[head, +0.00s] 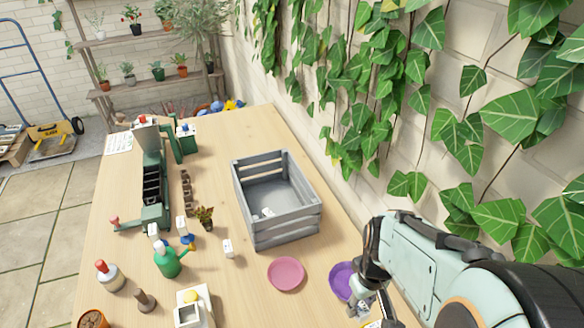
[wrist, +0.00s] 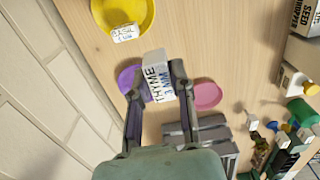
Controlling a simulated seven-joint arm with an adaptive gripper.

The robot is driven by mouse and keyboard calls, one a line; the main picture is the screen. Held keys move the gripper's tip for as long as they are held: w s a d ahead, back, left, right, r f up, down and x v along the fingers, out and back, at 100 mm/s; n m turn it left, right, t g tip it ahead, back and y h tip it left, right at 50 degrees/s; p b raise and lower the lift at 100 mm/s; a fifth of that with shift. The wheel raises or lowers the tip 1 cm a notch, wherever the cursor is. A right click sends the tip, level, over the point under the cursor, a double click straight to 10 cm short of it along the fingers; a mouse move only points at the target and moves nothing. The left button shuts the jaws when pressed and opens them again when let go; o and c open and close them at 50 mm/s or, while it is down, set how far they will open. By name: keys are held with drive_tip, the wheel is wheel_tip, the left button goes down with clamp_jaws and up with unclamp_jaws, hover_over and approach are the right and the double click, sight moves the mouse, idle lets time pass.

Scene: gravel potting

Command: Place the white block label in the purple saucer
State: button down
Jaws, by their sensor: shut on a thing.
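My gripper (wrist: 156,83) is shut on a white block label (wrist: 160,65) lettered "THYME" in the wrist view. The label is between the two fingertips. The purple saucer (wrist: 126,74) lies on the table behind the left finger and is partly covered by it. In the head view the purple saucer (head: 340,277) is at the lower right, and my gripper (head: 364,306) hangs by its right front side, hiding part of it. How high the label is above the table is hard to tell.
A pink saucer (head: 286,274) lies left of the purple one. A grey wooden crate (head: 286,232) stands behind them. A yellow saucer (wrist: 138,10) holds a label lettered "BASIL". Another white block (head: 228,248), a green watering can (head: 167,262) and ivy on the right wall are around.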

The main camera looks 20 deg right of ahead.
drive_tip(key=w+d+f, duration=0.2)
drive_tip(key=w+f, duration=0.1)
drive_tip(key=w+d+f, duration=0.2)
drive_tip(key=w+f, duration=0.1)
drive_tip(key=w, duration=0.1)
drive_tip(key=w+d+f, duration=0.3)
drive_tip(key=w, duration=0.1)
drive_tip(key=shift+w+f, duration=0.15)
drive_tip(key=shift+f, duration=0.05)
drive_tip(key=shift+w+d+f, duration=0.1)
drive_tip(key=shift+f, duration=0.8)
drive_tip(key=shift+w+d+f, duration=0.1)
drive_tip(key=shift+f, duration=0.8)
drive_tip(key=shift+f, duration=0.15)
drive_tip(key=c, duration=1)
unclamp_jaws()
